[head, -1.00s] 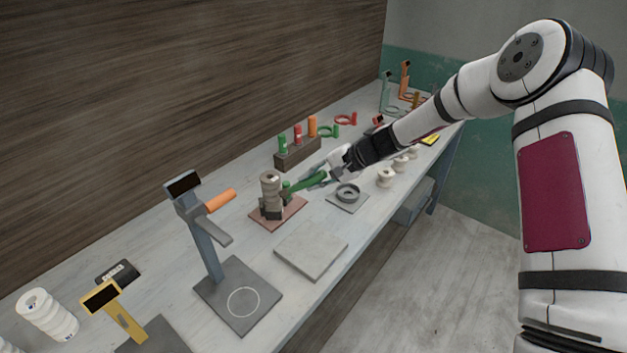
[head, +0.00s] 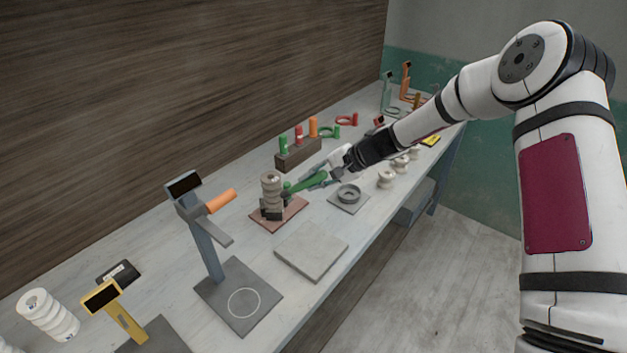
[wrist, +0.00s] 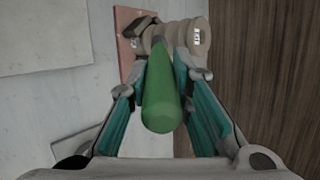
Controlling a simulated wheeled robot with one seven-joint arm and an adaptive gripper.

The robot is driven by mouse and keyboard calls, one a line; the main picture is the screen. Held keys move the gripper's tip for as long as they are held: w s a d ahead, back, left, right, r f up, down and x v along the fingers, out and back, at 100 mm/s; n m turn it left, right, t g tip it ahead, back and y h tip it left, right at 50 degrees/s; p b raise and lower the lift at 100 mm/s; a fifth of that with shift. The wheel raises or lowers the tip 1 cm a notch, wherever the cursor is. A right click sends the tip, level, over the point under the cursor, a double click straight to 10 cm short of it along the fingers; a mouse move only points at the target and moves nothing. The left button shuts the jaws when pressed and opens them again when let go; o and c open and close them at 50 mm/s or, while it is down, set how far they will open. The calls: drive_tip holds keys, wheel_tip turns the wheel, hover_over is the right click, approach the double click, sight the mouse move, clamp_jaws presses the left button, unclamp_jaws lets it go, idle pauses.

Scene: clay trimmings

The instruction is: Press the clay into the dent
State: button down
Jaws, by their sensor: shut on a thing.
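My gripper (head: 328,176) is shut on a green handle (head: 308,183), out over the middle of the table. In the wrist view the green handle (wrist: 163,105) lies between my two fingers, its thick end towards the camera. Its far end reaches a stack of rounded grey-beige discs (head: 270,188). Whether it touches or goes around the stack I cannot tell. The stack stands upright with dark blocks at its foot on a reddish-brown plate (head: 293,213). It also shows in the wrist view (wrist: 196,38), with a small white label. I cannot make out clay or a dent for certain.
A grey ring (head: 349,192) on a square plate and pale spools (head: 386,178) stand to the right. A rack (head: 297,154) of coloured handles is behind. A grey-blue stand (head: 207,240) with an orange handle is at left. A flat grey slab (head: 311,250) lies in front.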

idle(0.3)
drive_tip(key=s+d+r+p, duration=0.3)
drive_tip(key=d, duration=0.1)
drive_tip(key=shift+s+d, duration=0.35)
idle(0.5)
idle(0.4)
